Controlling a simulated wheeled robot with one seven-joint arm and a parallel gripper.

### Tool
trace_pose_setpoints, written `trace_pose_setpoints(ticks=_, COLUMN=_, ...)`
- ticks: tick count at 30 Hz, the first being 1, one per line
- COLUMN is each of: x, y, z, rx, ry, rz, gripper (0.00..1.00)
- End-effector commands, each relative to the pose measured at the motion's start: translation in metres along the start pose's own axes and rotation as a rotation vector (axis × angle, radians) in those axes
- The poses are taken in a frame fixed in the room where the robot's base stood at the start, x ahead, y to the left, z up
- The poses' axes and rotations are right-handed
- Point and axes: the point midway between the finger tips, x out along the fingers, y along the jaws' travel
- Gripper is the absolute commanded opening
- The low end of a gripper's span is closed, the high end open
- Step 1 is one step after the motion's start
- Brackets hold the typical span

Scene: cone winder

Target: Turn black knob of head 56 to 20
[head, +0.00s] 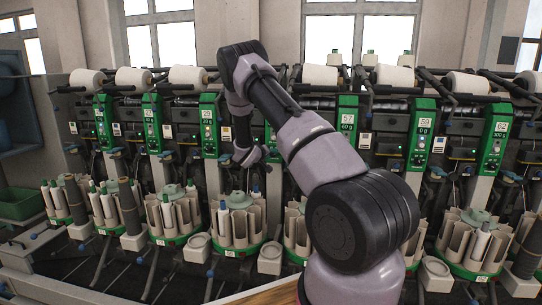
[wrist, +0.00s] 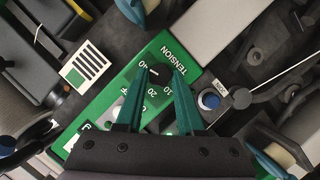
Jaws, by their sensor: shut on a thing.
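In the wrist view a green panel (wrist: 110,112) marked TENSION carries the black knob (wrist: 162,74), with scale figures 10, 20 and 40 readable around it. The two teal fingers of my gripper (wrist: 161,73) are shut on the knob from both sides. A short white mark on the knob points left in the picture, towards the 40 side; the exact reading is unclear, as the left finger covers part of the scale. In the head view my arm covers most of a panel (head: 270,137) left of panel 57; its number and my fingertips are hidden there.
Panels 57 (head: 347,115), 59 (head: 420,135) and 62 (head: 494,135) stand to the right. Round bobbin magazines (head: 237,220) stand below.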

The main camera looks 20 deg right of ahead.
Motion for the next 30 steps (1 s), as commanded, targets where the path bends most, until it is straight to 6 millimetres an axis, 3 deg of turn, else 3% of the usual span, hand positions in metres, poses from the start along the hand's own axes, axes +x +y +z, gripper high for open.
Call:
trace_pose_setpoints(ticks=11, x=-0.0006, y=-0.0027, z=-0.0001, rx=-0.115, ry=0.001, rz=0.047, gripper=0.00)
trace_pose_setpoints(ticks=30, x=-0.0002, y=-0.0091, z=0.0020, rx=-0.656, ry=0.003, rz=0.270, gripper=0.00)
